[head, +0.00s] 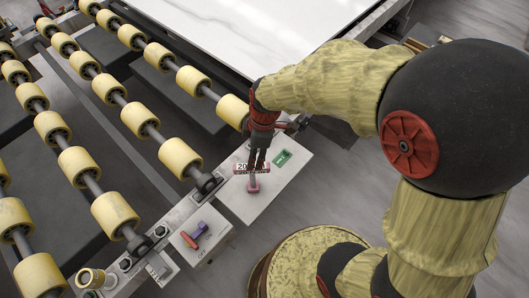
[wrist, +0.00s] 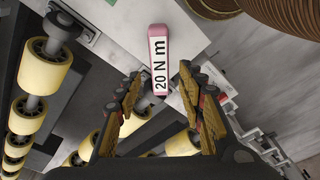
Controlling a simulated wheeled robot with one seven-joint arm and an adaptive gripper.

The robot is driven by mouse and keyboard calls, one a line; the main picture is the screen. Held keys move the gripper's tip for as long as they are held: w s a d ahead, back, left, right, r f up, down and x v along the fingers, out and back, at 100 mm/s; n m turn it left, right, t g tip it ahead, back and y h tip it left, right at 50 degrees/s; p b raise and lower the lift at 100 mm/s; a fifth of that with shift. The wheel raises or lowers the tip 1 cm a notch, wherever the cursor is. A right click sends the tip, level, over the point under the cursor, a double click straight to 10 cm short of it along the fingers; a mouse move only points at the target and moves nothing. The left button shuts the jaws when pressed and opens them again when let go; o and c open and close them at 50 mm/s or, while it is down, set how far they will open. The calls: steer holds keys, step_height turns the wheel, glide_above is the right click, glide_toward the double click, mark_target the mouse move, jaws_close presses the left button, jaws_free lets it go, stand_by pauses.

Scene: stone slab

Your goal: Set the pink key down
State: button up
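The pink key (head: 241,168) is at the pale plate (head: 276,186) beside the rollers. Its bar-shaped pink handle carries a white label, which reads "20 N m" in the wrist view (wrist: 159,62). A thin shaft runs from the handle to a small pink end in the head view. Whether that end touches the plate I cannot tell. My gripper (head: 257,163) is over the handle and hides the middle of its label. In the wrist view my gripper (wrist: 160,80) has its fingers spread, with a visible gap on each side of the handle.
Yellow rollers (head: 116,210) fill the left. A large white slab (head: 250,35) lies at the back.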

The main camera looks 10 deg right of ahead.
steer(key=s+d+r+m+t, duration=0.1)
steer(key=s+d+r+m, duration=0.2)
steer(key=r, duration=0.4)
steer(key=s+d+r+m+t+h, duration=0.1)
steer(key=s+d+r+m+t, duration=0.1)
steer(key=s+d+r+m, duration=0.2)
steer(key=s+d+r+m+t, duration=0.2)
steer(key=s+r+m, duration=0.3)
steer(key=r+m, duration=0.3)
step_height(320, 180, up, 2)
steer(key=shift+d+r+m+h, duration=0.2)
steer(key=shift+d+m+h, duration=0.2)
steer(key=shift+d, duration=0.5)
steer(key=shift+s, duration=0.1)
